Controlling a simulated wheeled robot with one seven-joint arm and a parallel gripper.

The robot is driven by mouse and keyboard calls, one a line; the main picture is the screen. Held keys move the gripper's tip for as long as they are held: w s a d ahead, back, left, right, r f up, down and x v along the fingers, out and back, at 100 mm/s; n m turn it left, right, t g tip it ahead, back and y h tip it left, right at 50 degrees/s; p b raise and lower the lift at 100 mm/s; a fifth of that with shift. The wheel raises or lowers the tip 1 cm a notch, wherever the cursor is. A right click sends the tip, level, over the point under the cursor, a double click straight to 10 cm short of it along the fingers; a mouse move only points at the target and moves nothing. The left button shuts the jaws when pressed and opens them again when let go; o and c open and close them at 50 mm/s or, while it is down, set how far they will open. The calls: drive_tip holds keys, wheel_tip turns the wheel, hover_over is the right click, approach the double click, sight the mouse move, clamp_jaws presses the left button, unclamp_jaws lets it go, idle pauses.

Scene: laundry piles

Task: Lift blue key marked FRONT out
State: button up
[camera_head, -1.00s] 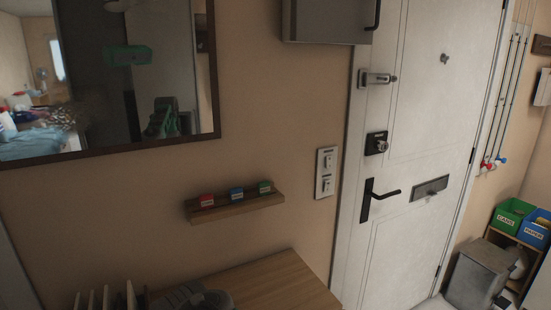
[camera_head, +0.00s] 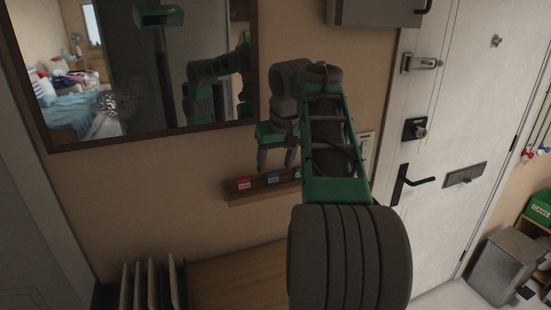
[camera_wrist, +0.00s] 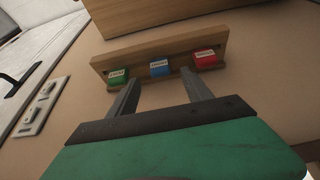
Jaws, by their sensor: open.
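The blue key (camera_head: 272,178) stands in the middle of a small wooden wall rack (camera_head: 238,200), between a red key (camera_head: 243,183) and a green key (camera_head: 298,173). My arm partly hides the rack's right end. My gripper (camera_head: 277,160) is open and empty, fingers pointing down just above the rack. In the wrist view the blue key (camera_wrist: 159,69) lies ahead, between the lines of the two fingers (camera_wrist: 160,92), with a visible gap to it. The green key (camera_wrist: 118,77) is left and the red key (camera_wrist: 205,58) right there. Their labels are too small to read surely.
A framed mirror (camera_head: 150,137) hangs behind and above the rack.

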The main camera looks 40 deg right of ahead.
sight(273, 172)
drive_tip(key=b+x, duration=0.1)
drive_tip(key=x, duration=0.4)
drive_tip(key=shift+w+f, duration=0.1)
clamp_jaws()
drive_tip(key=shift+r+p, duration=1.2)
drive_tip(key=shift+r, duration=0.05)
drive_tip(key=shift+r, duration=0.1)
wheel_tip(273, 172, up, 3)
drive_tip(key=p, duration=0.2)
drive_tip(key=shift+p, duration=0.4)
drive_tip(key=shift+f, duration=0.3)
